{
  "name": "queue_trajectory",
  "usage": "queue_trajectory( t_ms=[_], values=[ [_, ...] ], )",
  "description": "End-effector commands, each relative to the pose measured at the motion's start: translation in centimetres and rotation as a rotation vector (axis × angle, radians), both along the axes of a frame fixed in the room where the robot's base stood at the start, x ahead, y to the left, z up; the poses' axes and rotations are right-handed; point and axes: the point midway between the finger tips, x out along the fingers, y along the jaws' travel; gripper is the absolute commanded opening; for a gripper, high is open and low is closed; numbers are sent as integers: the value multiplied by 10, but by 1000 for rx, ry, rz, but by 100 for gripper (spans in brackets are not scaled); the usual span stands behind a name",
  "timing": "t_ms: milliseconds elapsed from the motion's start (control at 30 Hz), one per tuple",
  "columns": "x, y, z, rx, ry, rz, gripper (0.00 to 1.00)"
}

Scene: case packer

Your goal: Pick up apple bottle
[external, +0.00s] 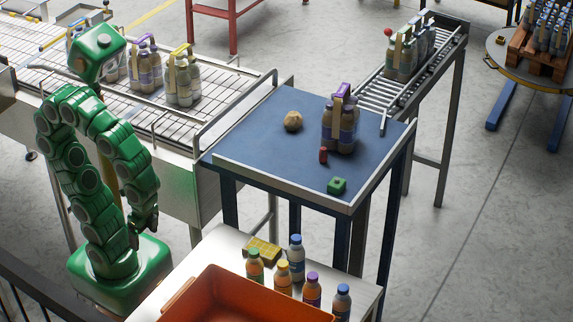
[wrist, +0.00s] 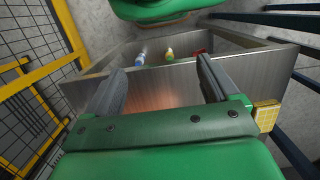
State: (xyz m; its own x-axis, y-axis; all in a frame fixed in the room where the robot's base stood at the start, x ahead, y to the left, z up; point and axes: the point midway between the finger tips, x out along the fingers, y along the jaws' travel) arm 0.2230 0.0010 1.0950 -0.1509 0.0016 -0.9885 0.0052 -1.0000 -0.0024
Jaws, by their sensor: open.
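Several capped bottles stand on the pale front table, among them a green-capped bottle (external: 255,265), a yellow-capped bottle (external: 284,277), a purple-capped bottle (external: 312,289) and blue-capped bottles (external: 295,257). Their labels are too small to read, so I cannot tell which is apple. My gripper (external: 147,222) hangs beside my green base, left of the front table and apart from the bottles. In the wrist view my gripper (wrist: 158,80) has its fingers spread with nothing held. Beyond them a bluish-white bottle (wrist: 141,58) and a bottle with a yellowish top (wrist: 169,55) show small.
An orange bin (external: 235,300) and a yellow block (external: 262,250) are on the front table (external: 215,247). A conveyor (external: 130,100) runs behind my arm.

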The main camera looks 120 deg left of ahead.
Motion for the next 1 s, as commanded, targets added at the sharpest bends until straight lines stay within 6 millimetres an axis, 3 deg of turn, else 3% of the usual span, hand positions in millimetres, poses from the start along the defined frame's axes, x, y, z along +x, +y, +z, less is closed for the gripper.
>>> queue_trajectory(
  t_ms=[133,300,500,800,1000],
  values=[
    [32,13,3,26,-63,57,88],
    [101,46,16,78,-217,175,88],
    [155,78,29,118,-346,267,88],
    [205,111,40,139,-458,328,88],
    [219,118,32,101,-450,271,88]
  ],
)
